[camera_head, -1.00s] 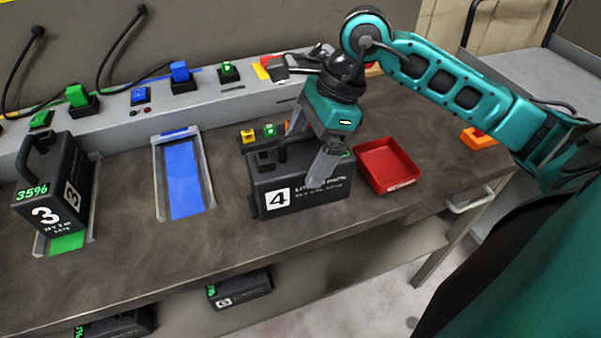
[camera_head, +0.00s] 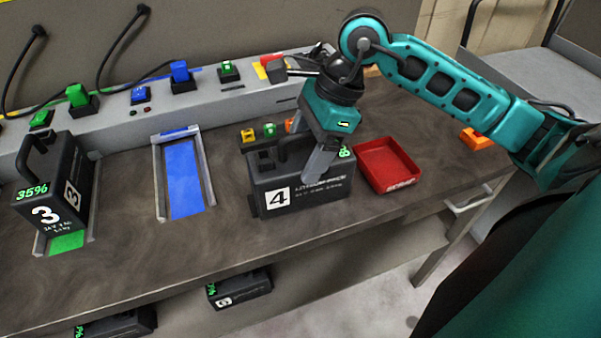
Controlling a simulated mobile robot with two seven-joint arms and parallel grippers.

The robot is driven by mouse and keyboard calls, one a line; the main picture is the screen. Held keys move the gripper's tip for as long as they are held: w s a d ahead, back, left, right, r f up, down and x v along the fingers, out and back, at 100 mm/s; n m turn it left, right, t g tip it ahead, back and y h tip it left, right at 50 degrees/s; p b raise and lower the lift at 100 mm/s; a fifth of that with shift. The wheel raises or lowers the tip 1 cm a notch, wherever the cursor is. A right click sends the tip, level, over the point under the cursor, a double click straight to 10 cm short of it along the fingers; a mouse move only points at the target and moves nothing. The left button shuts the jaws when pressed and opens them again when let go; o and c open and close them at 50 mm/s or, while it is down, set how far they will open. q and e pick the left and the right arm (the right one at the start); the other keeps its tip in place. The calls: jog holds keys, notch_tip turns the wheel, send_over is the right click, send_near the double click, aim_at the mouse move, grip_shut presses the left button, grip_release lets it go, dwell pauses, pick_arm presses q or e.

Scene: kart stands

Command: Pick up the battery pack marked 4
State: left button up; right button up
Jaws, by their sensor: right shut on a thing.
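The battery pack marked 4 (camera_head: 322,196) is a dark box with a white 4 label on its front. It stands upright on the brown workbench, right of the blue slot. My right gripper (camera_head: 312,165) reaches down over its top from above and is shut on the pack's handle. One finger shows in front of the pack; the other finger and part of the handle are hidden. A green display shows partly at the pack's top right. My left gripper is not in view.
Battery pack 3 (camera_head: 55,185) stands in the green slot at left. The blue slot (camera_head: 183,180) is empty. A red tray (camera_head: 387,167) is close to the right of pack 4. Small coloured blocks (camera_head: 269,130) lie behind it. More packs (camera_head: 238,289) sit on the lower shelf.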

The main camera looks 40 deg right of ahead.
grip_shut()
jog(key=shift+r, duration=0.1)
